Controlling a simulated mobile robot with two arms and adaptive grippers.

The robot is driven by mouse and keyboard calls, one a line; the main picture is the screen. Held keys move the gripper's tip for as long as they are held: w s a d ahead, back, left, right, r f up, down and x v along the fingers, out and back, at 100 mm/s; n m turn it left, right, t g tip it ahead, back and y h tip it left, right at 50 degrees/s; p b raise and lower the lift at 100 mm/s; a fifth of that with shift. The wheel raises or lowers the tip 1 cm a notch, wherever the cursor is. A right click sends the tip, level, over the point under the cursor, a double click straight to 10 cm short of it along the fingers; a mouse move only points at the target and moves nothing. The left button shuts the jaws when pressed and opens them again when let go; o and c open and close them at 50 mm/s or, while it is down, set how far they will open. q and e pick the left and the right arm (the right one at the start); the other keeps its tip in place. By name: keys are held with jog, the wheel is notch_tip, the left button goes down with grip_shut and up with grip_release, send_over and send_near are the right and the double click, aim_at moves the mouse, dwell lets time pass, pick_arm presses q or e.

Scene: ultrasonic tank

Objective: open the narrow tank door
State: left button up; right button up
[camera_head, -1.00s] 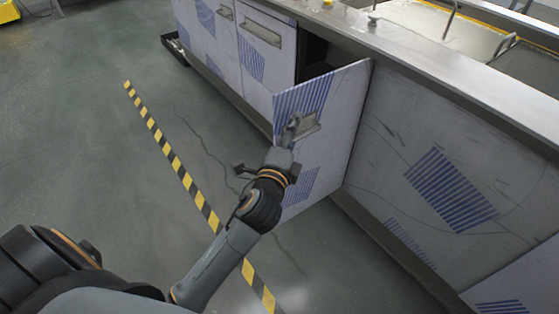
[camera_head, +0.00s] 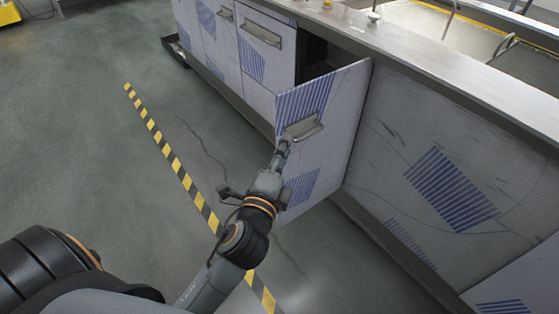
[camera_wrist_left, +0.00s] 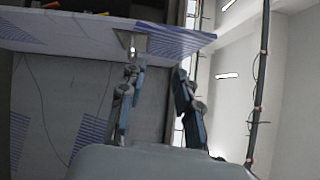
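The narrow tank door (camera_head: 340,115) stands swung out from the tank front, with a dark gap behind its top edge. It is a pale panel with blue stripes and a metal handle (camera_head: 303,128). The door (camera_wrist_left: 75,35) and its handle (camera_wrist_left: 133,42) also show across the top of the left wrist view. My left gripper (camera_head: 281,149) is just below the handle in the head view and looks apart from it. In the left wrist view its two fingers (camera_wrist_left: 158,82) are spread with nothing between them. My right gripper is not in view.
A closed door with a handle (camera_head: 260,34) is left of the opening. A fixed striped panel (camera_head: 440,190) is to the right. The metal counter (camera_head: 420,65) runs above. The floor left of the door is clear, with a yellow-black tape line (camera_head: 165,150).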

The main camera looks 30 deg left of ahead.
pick_arm(q)
jog(key=s, duration=0.2)
jog(key=shift+s+d+f+b, duration=0.15)
jog(key=shift+s+d+b, duration=0.05)
jog(key=shift+s+b, duration=0.15)
dwell(0.5)
